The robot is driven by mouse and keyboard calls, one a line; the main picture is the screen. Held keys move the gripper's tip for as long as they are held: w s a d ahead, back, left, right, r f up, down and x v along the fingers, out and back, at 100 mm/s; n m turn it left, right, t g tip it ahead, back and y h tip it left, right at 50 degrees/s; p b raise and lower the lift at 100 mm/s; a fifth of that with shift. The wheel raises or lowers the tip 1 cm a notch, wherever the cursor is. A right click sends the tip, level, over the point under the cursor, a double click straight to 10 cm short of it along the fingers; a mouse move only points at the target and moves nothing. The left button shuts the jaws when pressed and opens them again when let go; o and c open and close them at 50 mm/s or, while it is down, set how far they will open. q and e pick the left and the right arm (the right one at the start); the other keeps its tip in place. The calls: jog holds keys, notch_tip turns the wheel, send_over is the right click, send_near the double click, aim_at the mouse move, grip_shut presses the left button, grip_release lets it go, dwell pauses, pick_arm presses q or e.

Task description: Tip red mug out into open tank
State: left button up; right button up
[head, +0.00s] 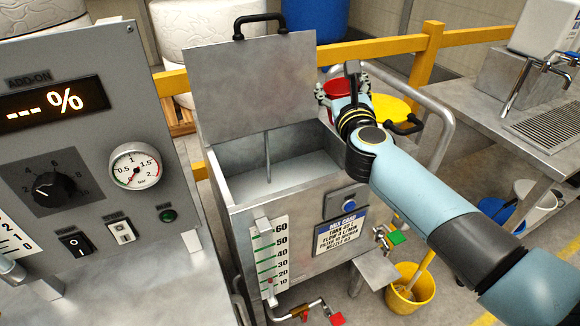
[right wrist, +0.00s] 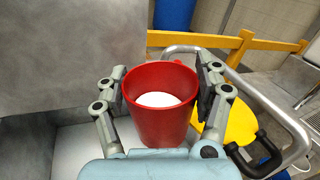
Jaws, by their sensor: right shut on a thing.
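The red mug (right wrist: 160,118) is upright in the right wrist view, with white contents showing inside. My right gripper (right wrist: 163,85) is shut on it, one finger on each side. In the head view the red mug (head: 337,88) shows only partly behind my right gripper (head: 343,92), near the right back of the tank. The open tank (head: 232,189) is a grey metal box with its lid (head: 250,85) raised. Pale contents and a thin rod show inside it. My left gripper is not in view.
A grey control panel (head: 85,130) stands at the left. A yellow round thing (right wrist: 240,122) and a metal rail (right wrist: 262,95) are right of the mug. A yellow barrier (head: 425,55) runs behind. A yellow bucket (head: 412,290) stands on the floor below the tank. A sink bench (head: 500,105) is at right.

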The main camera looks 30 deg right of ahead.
jog(key=shift+n, duration=0.8)
jog(key=f+b, duration=0.2)
jog(key=f, duration=0.1)
jog(key=a+f+b, duration=0.1)
jog(key=f+b, duration=0.4)
jog(key=f, duration=0.1)
jog(key=shift+w+a, duration=0.15)
jog(key=shift+a, duration=0.05)
pick_arm(q)
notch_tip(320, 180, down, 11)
jog(key=b, duration=0.2)
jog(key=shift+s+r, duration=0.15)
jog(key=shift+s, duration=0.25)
pick_arm(e)
jog(key=a+n, duration=0.1)
jog(key=w+a+f+n, duration=0.1)
jog(key=n, duration=0.1)
jog(key=a+n, duration=0.2)
jog(key=shift+w+f+t, duration=0.15)
jog(key=shift+t, duration=0.25)
jog(key=shift+a+n, duration=0.15)
jog(key=shift+n, duration=0.25)
